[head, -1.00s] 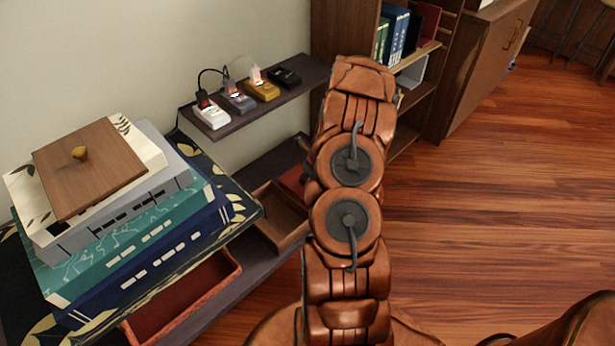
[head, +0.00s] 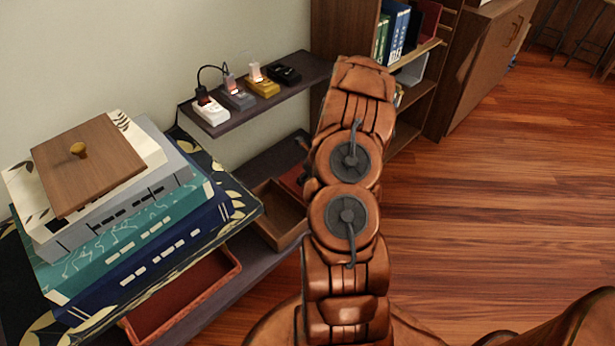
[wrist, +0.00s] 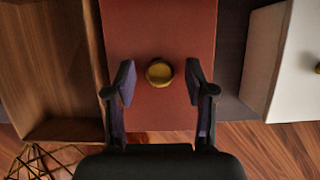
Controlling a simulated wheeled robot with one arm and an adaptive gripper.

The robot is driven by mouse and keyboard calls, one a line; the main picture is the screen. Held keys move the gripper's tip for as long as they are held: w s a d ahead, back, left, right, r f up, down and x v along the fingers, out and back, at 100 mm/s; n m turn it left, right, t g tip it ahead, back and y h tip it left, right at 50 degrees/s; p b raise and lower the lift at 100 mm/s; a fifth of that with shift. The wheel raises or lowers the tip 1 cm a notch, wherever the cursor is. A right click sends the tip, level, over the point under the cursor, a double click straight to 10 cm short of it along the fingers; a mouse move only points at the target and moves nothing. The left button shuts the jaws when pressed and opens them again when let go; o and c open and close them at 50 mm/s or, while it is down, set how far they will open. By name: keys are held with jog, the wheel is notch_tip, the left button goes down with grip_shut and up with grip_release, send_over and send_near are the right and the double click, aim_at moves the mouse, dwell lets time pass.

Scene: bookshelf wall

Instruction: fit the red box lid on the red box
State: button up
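The red box (head: 190,302) stands open and empty on the low shelf at the lower left of the head view. The red box lid (wrist: 160,40) fills the middle of the wrist view, with a round gold knob (wrist: 159,73) on top. In the head view only a sliver of red (head: 292,178), likely the lid, shows beside my arm. My gripper (wrist: 159,82) is open, with one finger on each side of the knob and a gap to both. My arm hides the gripper in the head view.
An open brown wooden box (head: 280,213) sits between the red box and the lid. A wooden lid (head: 90,165) lies on stacked books at left. A white box (wrist: 290,60) is right of the red lid in the wrist view. Small devices (head: 238,98) line the upper shelf.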

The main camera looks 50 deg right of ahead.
jog(key=shift+r, duration=0.1)
jog(key=v, duration=1.1)
jog(key=shift+s+r, duration=0.25)
jog(key=shift+r, duration=0.05)
dwell(0.6)
